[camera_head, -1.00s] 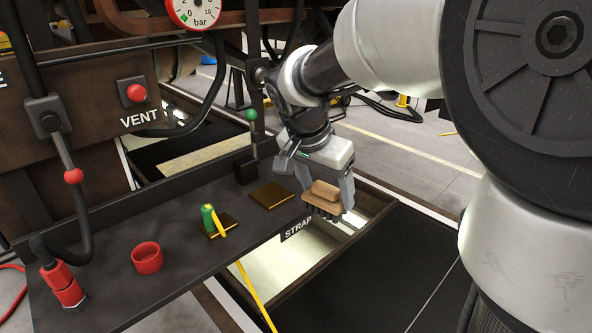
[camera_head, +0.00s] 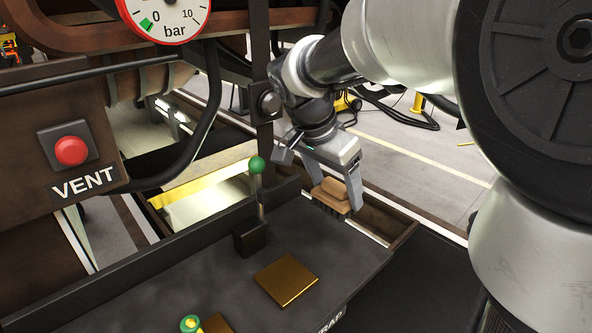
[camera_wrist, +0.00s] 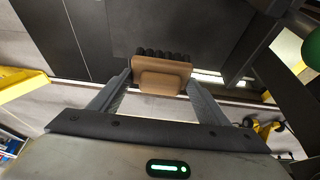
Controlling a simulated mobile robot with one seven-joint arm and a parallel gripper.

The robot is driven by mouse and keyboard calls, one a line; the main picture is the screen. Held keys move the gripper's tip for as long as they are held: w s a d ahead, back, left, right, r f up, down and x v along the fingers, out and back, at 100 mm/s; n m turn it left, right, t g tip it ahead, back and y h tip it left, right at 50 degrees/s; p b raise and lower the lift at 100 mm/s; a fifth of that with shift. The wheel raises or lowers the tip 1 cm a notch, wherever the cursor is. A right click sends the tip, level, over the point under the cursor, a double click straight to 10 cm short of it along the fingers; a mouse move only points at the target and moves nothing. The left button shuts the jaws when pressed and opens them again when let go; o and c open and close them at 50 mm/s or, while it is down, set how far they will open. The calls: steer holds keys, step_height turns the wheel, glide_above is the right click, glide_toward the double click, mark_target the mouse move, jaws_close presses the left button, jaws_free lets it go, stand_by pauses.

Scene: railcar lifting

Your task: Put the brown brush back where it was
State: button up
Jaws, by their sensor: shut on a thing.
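The brown brush (camera_head: 334,192) has a tan block-shaped body with dark bristles. My gripper (camera_head: 332,197) is shut on it, one finger at each side, and holds it in the air past the far right end of the dark shelf (camera_head: 330,247). In the wrist view the brush (camera_wrist: 162,83) sits level between the two finger ends, its dark bristles pointing away from the gripper. A bare brass-coloured plate (camera_head: 287,280) lies on the shelf, nearer the camera than the brush.
A lever with a green knob (camera_head: 257,165) stands on the shelf left of my gripper. A green-topped item (camera_head: 190,323) is at the bottom edge by a second brass plate (camera_head: 217,324). A red VENT button (camera_head: 71,150) and a pressure gauge (camera_head: 166,14) are at left.

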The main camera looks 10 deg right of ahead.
mark_target(334, 206)
steer(key=f, duration=0.4)
steer(key=shift+s+f, duration=0.2)
steer(key=shift+f, duration=0.15)
steer(key=shift+w+f+b, duration=0.1)
steer(key=shift+f+b, duration=0.25)
steer(key=shift+f, duration=1.8)
steer(key=shift+f, duration=0.2)
steer(key=o, duration=1)
steer(key=shift+r, duration=0.1)
